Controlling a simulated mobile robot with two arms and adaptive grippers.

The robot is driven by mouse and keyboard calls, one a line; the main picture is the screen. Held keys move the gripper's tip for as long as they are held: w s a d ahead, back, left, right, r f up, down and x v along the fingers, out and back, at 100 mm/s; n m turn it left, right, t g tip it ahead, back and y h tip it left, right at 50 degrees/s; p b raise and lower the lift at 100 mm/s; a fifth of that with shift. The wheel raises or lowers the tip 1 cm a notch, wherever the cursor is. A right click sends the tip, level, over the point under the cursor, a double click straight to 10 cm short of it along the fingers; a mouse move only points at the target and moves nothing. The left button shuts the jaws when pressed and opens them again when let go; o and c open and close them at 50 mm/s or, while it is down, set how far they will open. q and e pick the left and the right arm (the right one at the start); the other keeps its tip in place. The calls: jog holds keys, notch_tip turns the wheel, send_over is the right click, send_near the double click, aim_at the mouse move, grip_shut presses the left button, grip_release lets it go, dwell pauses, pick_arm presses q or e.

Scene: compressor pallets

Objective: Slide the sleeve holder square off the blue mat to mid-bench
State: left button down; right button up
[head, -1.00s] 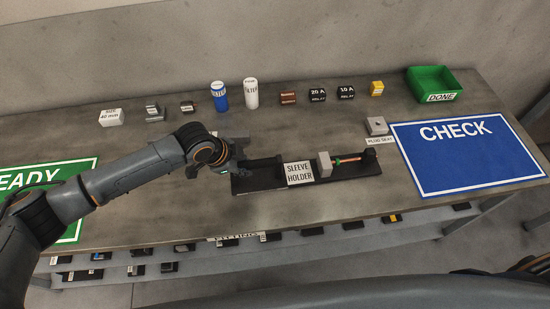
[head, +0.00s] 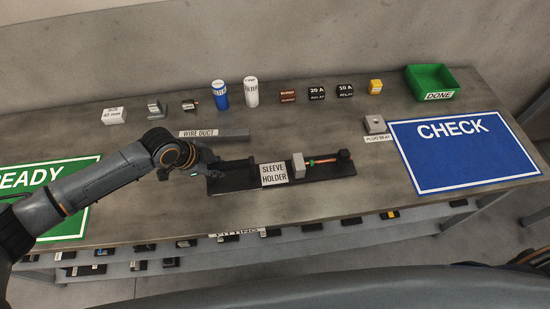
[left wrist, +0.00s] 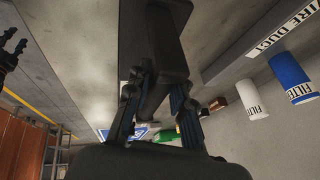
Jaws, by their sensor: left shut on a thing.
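The sleeve holder (head: 320,170) is a long black tray with a white "SLEEVE HOLDER" label, a grey block and a copper-coloured rod with a green band on it. It lies flat on the middle of the bench, clear of the blue CHECK mat (head: 465,153), slightly tilted in the picture. My left gripper (head: 206,170) is at its left end, shut on it. In the left wrist view, the fingers (left wrist: 155,100) close on a dark upright part of the holder (left wrist: 165,60).
A grey wire duct (head: 230,134) lies just behind the holder's left end. The plug seat block (head: 374,124) stands between holder and mat. Filters (head: 250,92), relays and a green DONE bin (head: 432,84) line the back. The green READY mat (head: 75,170) is at left.

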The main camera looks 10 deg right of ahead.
pick_arm(q)
jog(key=shift+s+a+f, duration=0.1)
jog(key=shift+a+f, duration=0.1)
jog(key=shift+f, duration=0.05)
jog(key=c, duration=1.4)
grip_release()
jog(key=o, duration=0.3)
jog(key=shift+d+r, duration=0.1)
jog(key=shift+a+r, duration=0.2)
jog(key=shift+r, duration=0.3)
jog(key=v, duration=1)
jog(key=shift+s+a+r, duration=0.1)
jog(key=shift+a+r, duration=0.05)
jog(key=shift+r, duration=0.2)
